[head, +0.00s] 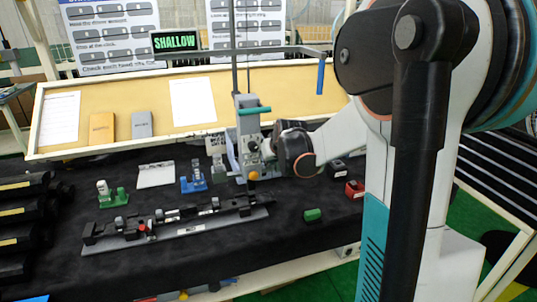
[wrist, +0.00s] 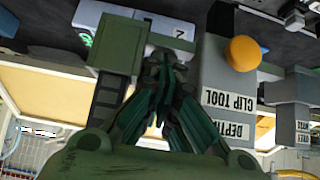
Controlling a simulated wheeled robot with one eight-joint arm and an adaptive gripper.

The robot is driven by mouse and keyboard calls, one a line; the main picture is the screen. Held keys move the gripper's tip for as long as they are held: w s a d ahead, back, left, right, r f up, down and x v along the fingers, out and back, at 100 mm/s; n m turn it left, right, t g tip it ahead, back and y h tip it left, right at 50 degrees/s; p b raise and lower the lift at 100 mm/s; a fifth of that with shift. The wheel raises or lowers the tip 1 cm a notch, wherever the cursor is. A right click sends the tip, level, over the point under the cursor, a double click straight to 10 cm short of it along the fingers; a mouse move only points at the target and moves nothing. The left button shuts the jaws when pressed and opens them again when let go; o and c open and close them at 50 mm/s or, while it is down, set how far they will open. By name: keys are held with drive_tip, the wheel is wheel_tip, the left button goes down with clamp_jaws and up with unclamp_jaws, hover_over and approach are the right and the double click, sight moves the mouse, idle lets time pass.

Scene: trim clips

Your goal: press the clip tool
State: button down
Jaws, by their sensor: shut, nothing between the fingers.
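The clip tool is a grey upright block, and its label (wrist: 232,110) reads upside down in the wrist view as "DEPTH CLIP TOOL". A round orange knob (wrist: 242,53) is on it, and the same knob (head: 254,175) shows low at the tool area in the head view. My gripper (wrist: 162,68) is shut and empty, its dark green fingers together. In the wrist view it is beside the tool, with the knob to the right of the fingertips. I cannot tell whether it touches the tool. In the head view the fingertips are not clear.
A long black fixture (head: 178,229) lies on the dark table in front. A blue clip stand (head: 193,177), a green stand (head: 111,194), a green block (head: 312,214) and a red bin (head: 355,189) are around it. A sign (head: 175,41) reads "SHALLOW". Dark tubes are stacked at the left.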

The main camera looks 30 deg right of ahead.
sight(252, 151)
drive_tip(key=shift+f+b, duration=0.3)
drive_tip(key=shift+f, duration=0.65)
drive_tip(key=shift+s, duration=0.1)
wheel_tip(252, 151, up, 4)
drive_tip(key=p, duration=0.3)
drive_tip(key=shift+r, duration=0.25)
drive_tip(key=p+v, duration=0.3)
drive_tip(key=v, duration=0.6)
drive_tip(key=shift+s+r, duration=0.2)
drive_tip(key=shift+s, duration=0.1)
drive_tip(key=shift+a, duration=0.1)
